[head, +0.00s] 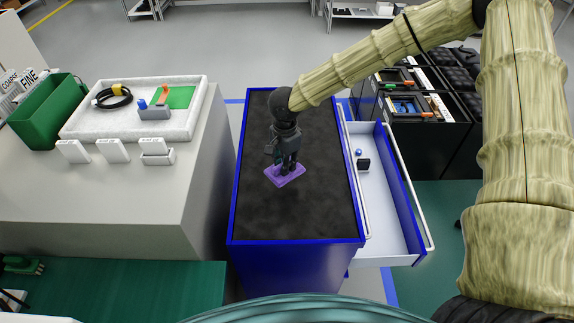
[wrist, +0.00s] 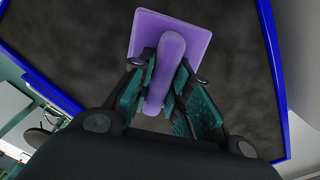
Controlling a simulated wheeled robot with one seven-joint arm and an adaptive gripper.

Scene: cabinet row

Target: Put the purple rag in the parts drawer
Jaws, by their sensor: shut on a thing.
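The purple rag (head: 287,178) is on or just above the dark top of the blue cabinet (head: 252,215), near its middle. My gripper (head: 288,166) points down and is shut on a raised fold of the rag. The wrist view shows the rag (wrist: 187,30) flat and square, with its ridge between the teal fingers of my gripper (wrist: 168,85). An open drawer (head: 385,228) extends from the right side of the blue cabinet. It is white inside and holds a small black part and a small blue part near its far end.
A grey counter (head: 190,185) at left carries a green bin (head: 48,110) and a white tray (head: 80,128) with a black cable and small blocks. Black cases with tools (head: 425,130) stand beyond the open drawer. Much of the drawer floor is bare.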

